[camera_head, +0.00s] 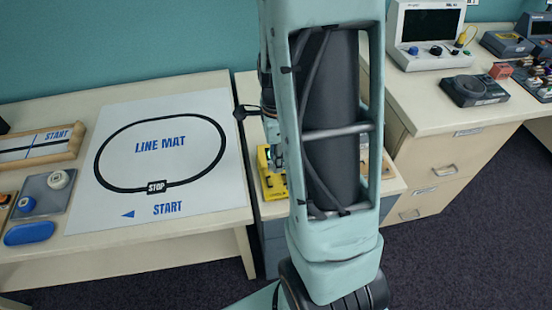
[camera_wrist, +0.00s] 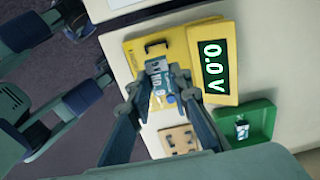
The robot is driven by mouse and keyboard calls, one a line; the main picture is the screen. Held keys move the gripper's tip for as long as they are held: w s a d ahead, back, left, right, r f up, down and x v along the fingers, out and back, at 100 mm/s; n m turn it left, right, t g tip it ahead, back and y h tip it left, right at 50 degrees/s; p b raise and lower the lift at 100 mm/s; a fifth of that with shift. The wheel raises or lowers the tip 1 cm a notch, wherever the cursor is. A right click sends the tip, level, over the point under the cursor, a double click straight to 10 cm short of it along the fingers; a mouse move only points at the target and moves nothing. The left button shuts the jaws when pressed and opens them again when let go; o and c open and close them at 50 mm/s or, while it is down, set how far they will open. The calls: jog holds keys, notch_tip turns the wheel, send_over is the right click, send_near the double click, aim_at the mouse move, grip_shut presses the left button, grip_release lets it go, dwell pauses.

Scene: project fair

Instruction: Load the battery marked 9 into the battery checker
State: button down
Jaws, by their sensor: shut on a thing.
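The yellow battery checker (camera_wrist: 140,62) lies under my gripper in the wrist view, its display (camera_wrist: 213,66) reading 0.0 V. A dark bracket-shaped fitting shows near its upper left. My gripper (camera_wrist: 160,84) is shut on a blue and white battery (camera_wrist: 157,68) and holds it over the checker's face. The battery's mark is too small to read surely. I cannot tell whether it touches the checker. In the head view the checker (camera_head: 267,183) shows only partly behind my arm; the gripper and battery are hidden there.
A green tray (camera_wrist: 261,121) with a small blue and white item (camera_wrist: 241,129) stands beside the checker. A pale wooden block (camera_wrist: 179,139) with dark openings is partly behind a finger. In the head view, a line mat (camera_head: 160,150) lies left and a white instrument (camera_head: 425,35) stands right.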

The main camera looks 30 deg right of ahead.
jog(key=b, duration=0.4)
send_over(276, 182)
jog(key=shift+d+f, duration=0.1)
jog(key=shift+f, duration=2.6)
jog(key=shift+f, duration=0.7)
dwell(0.9)
jog(key=c, duration=1.7)
grip_release()
jog(key=shift+o, duration=0.5)
jog(key=o, duration=0.3)
jog(key=shift+r, duration=0.1)
